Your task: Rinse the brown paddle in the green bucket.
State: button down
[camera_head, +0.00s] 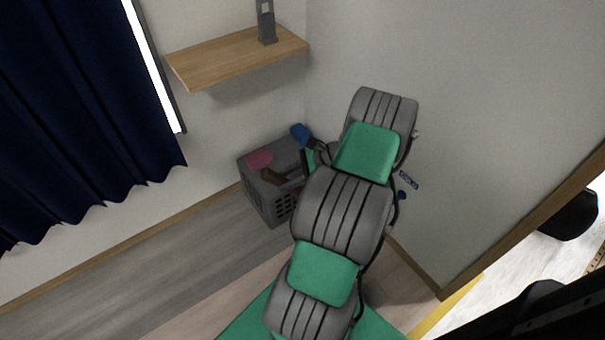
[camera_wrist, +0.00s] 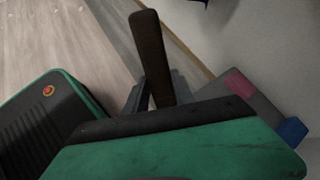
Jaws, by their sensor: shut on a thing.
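The brown paddle (camera_wrist: 147,45) stands out from between the fingers of my gripper (camera_wrist: 156,94) in the wrist view, its free end toward the top of the picture. My gripper is shut on it. In the head view, a dark brown piece (camera_head: 273,177), which looks like the paddle, shows in front of the grey crate, beside the end of my arm. My arm hides most of the gripper there. I cannot make out a green bucket in either view; the large green surfaces look like parts of my own body.
A grey crate (camera_head: 262,204) with holes in its side stands in the corner. A pink thing (camera_head: 259,160) and a blue thing (camera_head: 300,132) are at its top. A wooden shelf (camera_head: 235,60) juts from the wall above. A dark blue curtain (camera_head: 80,110) hangs left. Floor at left is clear.

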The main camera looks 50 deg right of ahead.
jog(key=s+d+m+t+h, duration=0.3)
jog(key=s+m+t, duration=0.1)
jog(key=m, duration=0.1)
notch_tip(320, 180, down, 21)
jog(key=b, duration=1.5)
jog(key=shift+w+d+f, duration=0.2)
jog(key=shift+w, duration=0.05)
jog(key=shift+f, duration=0.15)
jog(key=shift+f, duration=1.35)
jog(key=shift+d+r, duration=0.1)
jog(key=shift+d, duration=1.35)
dwell(2.2)
